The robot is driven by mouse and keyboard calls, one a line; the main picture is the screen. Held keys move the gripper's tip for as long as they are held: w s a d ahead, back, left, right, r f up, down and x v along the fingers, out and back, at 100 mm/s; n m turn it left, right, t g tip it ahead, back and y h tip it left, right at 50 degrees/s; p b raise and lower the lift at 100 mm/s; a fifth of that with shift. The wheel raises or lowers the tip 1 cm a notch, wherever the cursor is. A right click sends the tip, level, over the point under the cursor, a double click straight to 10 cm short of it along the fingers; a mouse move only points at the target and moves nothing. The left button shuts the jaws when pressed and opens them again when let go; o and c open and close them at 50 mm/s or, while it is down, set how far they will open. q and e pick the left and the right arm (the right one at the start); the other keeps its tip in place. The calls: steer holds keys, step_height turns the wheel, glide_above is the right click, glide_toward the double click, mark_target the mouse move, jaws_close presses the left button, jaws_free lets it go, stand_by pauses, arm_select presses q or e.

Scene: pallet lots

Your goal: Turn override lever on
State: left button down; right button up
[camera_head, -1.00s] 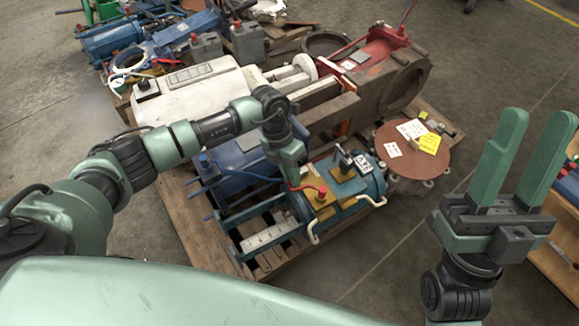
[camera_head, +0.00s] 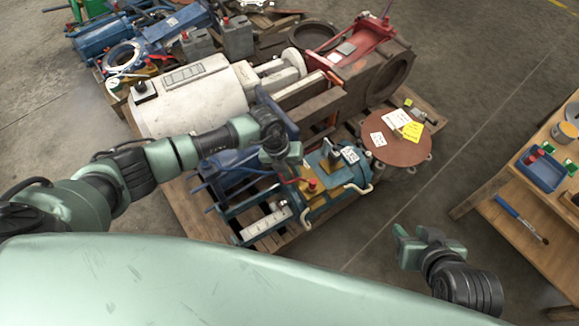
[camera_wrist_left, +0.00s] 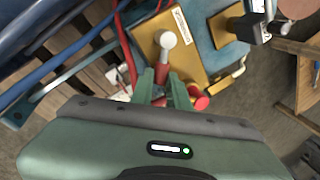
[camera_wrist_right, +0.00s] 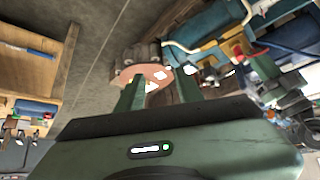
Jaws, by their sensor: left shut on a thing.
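The blue-green machine (camera_head: 352,180) lies on the pallet with yellow plates on top. In the left wrist view, a red lever (camera_wrist_left: 131,70) with a round grey pivot (camera_wrist_left: 167,40) sits on a yellow plate (camera_wrist_left: 190,62). My left gripper (camera_wrist_left: 162,90), also in the head view (camera_head: 294,178), is shut on the red lever, whose end is partly hidden between the fingers. A red knob (camera_wrist_left: 200,102) stands just right of the fingers. A second yellow plate with a black fitting (camera_wrist_left: 247,28) is further right. My right gripper (camera_wrist_right: 170,92) is open and empty, away from the machine.
A rusty round flange (camera_head: 395,150) with notes stands right of the machine. A large white motor (camera_head: 195,95) and a red part (camera_head: 358,45) lie behind. A wooden bench (camera_head: 535,215) with a blue tray (camera_head: 541,169) is at the right. Bare floor lies between pallet and bench.

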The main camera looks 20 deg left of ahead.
arm_select(q)
steer(key=shift+d+r+n+p, duration=0.2)
steer(key=shift+d+n+p, duration=0.05)
steer(key=shift+n+p, duration=0.3)
steer(key=shift+d+n+p, duration=0.1)
steer(key=shift+n+p, duration=0.15)
steer(key=shift+p, duration=0.1)
steer(key=shift+w+d+n+t+p, duration=0.1)
steer(key=shift+d+n+t+p, duration=0.2)
steer(key=shift+n+p, duration=0.3)
arm_select(e)
steer(key=s+d+g+h, duration=0.15)
steer(key=s+g, duration=0.25)
steer(key=s, duration=0.4)
arm_select(q)
steer(key=shift+w+d+f+n+p, duration=0.1)
steer(key=shift+d+f+n+p, duration=0.05)
steer(key=shift+n+p, duration=0.4)
arm_select(e)
steer(key=shift+y, duration=0.25)
steer(key=shift+d+x, duration=0.15)
steer(key=shift+x, duration=1.15)
steer(key=shift+d+x, duration=0.2)
steer(key=shift+x, duration=1.1)
arm_select(q)
steer(key=c, duration=1.4)
jaws_free()
steer(key=shift+o, duration=0.2)
